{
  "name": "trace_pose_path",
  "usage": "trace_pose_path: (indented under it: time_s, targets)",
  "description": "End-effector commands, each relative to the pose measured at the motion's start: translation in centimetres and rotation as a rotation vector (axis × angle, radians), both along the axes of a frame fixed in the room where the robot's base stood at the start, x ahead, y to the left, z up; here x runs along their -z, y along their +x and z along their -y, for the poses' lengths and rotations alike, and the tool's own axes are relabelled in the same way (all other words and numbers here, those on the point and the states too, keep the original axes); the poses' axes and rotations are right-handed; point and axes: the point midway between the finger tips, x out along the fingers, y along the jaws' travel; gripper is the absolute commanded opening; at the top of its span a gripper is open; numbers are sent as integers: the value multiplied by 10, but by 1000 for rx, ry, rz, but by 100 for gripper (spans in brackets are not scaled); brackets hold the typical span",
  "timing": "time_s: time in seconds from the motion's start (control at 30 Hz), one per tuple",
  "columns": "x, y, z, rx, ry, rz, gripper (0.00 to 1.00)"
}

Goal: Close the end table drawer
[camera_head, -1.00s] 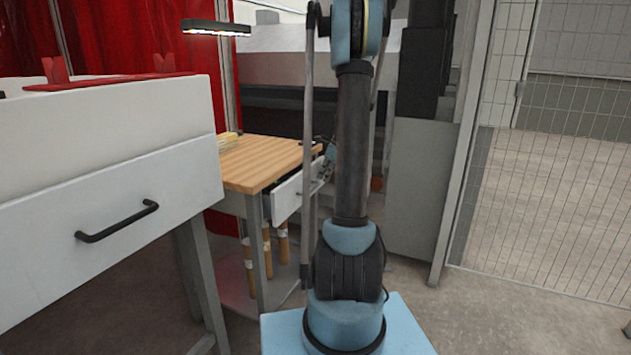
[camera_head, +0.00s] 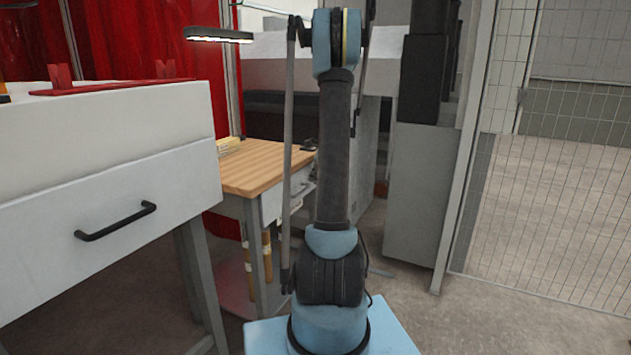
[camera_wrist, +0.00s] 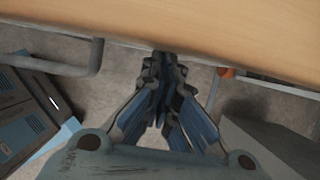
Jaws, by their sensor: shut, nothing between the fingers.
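The end table (camera_head: 262,165) has a light wooden top and grey legs, and stands left of my arm in the head view. Its white drawer (camera_head: 271,206) is below the top, partly hidden behind my arm's thin rod. The drawer front looks close to the table body, with no clear dark gap; whether it is fully flush I cannot tell. In the wrist view my gripper (camera_wrist: 164,62) is shut and empty, its tips at the edge of the wooden top (camera_wrist: 210,28). Whether they touch the drawer front is hidden. In the head view my arm mostly hides the gripper.
A larger white cabinet with a drawer and black handle (camera_head: 116,222) stands close on the left. Wooden cylinders (camera_head: 267,255) stand under the end table. A grey cabinet (camera_head: 418,195) and a mesh fence (camera_head: 560,180) are to the right. Open floor (camera_head: 500,320) lies front right.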

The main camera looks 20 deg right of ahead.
Motion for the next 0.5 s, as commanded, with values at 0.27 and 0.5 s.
trace_pose_path:
  time_s: [0.27, 0.5]
  targets:
    - [0, -13, 19, -3, 4, 1, 0]
    - [-37, -28, 35, -5, 1, -1, 0]
